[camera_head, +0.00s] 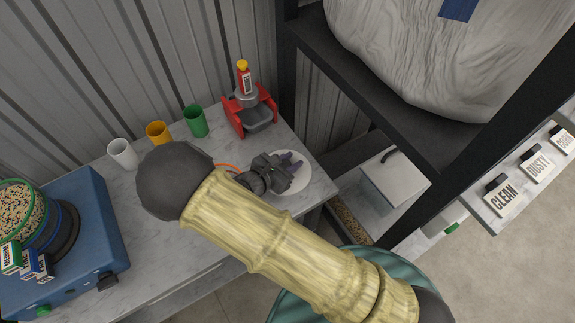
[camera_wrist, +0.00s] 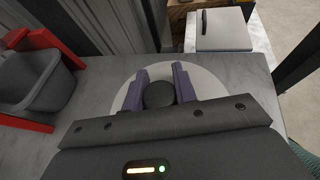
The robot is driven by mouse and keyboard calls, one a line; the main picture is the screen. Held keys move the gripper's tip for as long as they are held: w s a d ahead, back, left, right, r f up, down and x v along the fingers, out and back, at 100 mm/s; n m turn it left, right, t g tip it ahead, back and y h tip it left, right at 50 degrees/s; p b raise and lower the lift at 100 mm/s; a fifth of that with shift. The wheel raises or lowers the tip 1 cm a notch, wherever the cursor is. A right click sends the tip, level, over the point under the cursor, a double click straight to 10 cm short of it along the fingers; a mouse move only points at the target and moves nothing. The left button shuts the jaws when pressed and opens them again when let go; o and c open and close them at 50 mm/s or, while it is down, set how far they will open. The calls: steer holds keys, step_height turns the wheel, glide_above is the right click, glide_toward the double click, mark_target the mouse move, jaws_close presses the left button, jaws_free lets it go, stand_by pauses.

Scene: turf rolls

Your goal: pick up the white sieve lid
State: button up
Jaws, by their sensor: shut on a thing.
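The white sieve lid (camera_head: 299,181) is a round, pale disc at the right end of the marble counter in the head view. In the wrist view the lid (camera_wrist: 206,81) lies flat under my fingers, with a dark round knob (camera_wrist: 158,95) at its middle. My gripper (camera_head: 292,165) is over the lid, and its purple fingers stand on either side of the knob. In the wrist view my gripper (camera_wrist: 159,92) is shut on this knob. The gripper hides the near part of the lid. I cannot tell whether the lid touches the counter.
A red stand with a grey bin (camera_head: 260,117) is behind the lid. White (camera_head: 123,153), orange (camera_head: 158,132) and green (camera_head: 195,121) cups line the wall. A blue sieve machine (camera_head: 95,230) stands at the left. A black shelf post (camera_head: 289,70) rises behind the counter's right end.

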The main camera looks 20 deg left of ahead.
step_height(320, 180, up, 10)
steer(key=shift+b, duration=0.45)
steer(key=shift+s+a, duration=0.1)
steer(key=shift+s, duration=0.05)
stand_by(0.5)
